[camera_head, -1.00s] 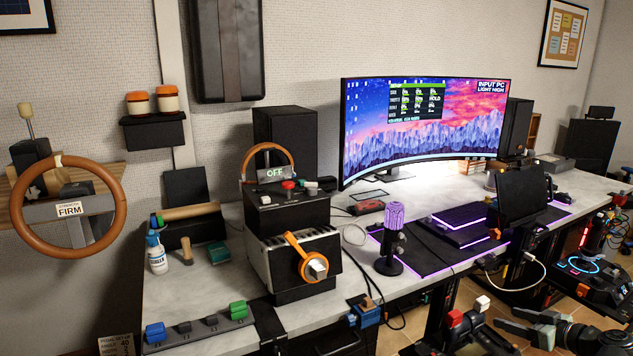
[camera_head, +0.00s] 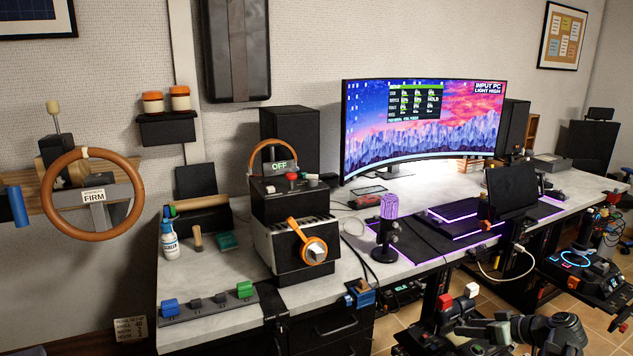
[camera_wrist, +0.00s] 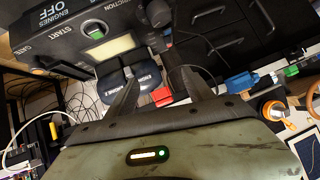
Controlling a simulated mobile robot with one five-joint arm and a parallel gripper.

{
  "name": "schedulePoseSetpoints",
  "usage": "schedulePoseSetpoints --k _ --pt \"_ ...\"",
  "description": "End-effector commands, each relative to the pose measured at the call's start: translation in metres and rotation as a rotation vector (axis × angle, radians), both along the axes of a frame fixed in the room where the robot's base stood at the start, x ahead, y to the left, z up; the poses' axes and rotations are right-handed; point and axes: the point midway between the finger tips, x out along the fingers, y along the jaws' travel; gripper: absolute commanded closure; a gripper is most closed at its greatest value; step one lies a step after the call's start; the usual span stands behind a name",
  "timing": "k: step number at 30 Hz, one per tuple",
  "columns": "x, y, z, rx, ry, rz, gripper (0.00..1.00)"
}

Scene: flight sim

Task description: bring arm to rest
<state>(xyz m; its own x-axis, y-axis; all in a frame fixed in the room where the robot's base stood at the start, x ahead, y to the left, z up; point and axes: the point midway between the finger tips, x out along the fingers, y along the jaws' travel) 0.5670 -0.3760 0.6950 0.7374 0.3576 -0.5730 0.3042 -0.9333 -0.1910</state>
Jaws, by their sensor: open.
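My gripper (camera_wrist: 160,88) shows in the wrist view as two dark, spread fingers in front of a worn olive-green housing (camera_wrist: 190,150). They are open, with no object visibly held. Beyond the fingers are two dark levers labelled as engine levers (camera_wrist: 130,85) and a red block (camera_wrist: 162,97). I cannot tell how far the fingertips are from the levers. In the head view I cannot make out my gripper with certainty.
A long desk (camera_head: 210,285) carries a curved monitor (camera_head: 420,130), a purple microphone (camera_head: 388,225) and a black box with an orange handle (camera_head: 310,245). A brown steering wheel (camera_head: 92,195) hangs at left. Joystick gear (camera_head: 580,260) stands at right. Some tiled floor (camera_head: 490,290) is clear.

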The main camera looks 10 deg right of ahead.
Motion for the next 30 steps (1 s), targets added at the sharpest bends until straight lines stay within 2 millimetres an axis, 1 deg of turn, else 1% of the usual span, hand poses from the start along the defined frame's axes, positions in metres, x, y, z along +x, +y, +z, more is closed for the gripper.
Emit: schedulePoseSetpoints --k 1,2,5,8,9,11,12,15,18,21,26,27,30 --pt "0.008 0.021 -0.006 0.012 0.043 0.019 0.39" --pt "0.012 0.032 -0.011 0.019 0.073 0.026 0.39" --pt "0.025 0.076 -0.027 0.04 0.19 0.051 0.39" --pt "0.035 0.133 -0.046 0.043 0.34 0.071 0.39" --pt "0.038 0.16 -0.054 0.036 0.412 0.073 0.39" --pt "0.039 0.201 -0.067 0.012 0.525 0.069 0.39" --pt "0.038 0.225 -0.074 -0.01 0.593 0.057 0.39" --pt "0.032 0.274 -0.087 -0.077 0.724 0.013 0.39" --pt "0.025 0.311 -0.095 -0.15 0.809 -0.04 0.39" --pt "0.017 0.34 -0.099 -0.22 0.863 -0.096 0.39" --pt "0.005 0.38 -0.102 -0.328 0.904 -0.188 0.39" --pt "0.005 0.38 -0.083 -0.334 0.907 -0.2 0.39" --pt "0.006 0.377 -0.052 -0.328 0.907 -0.201 0.39"
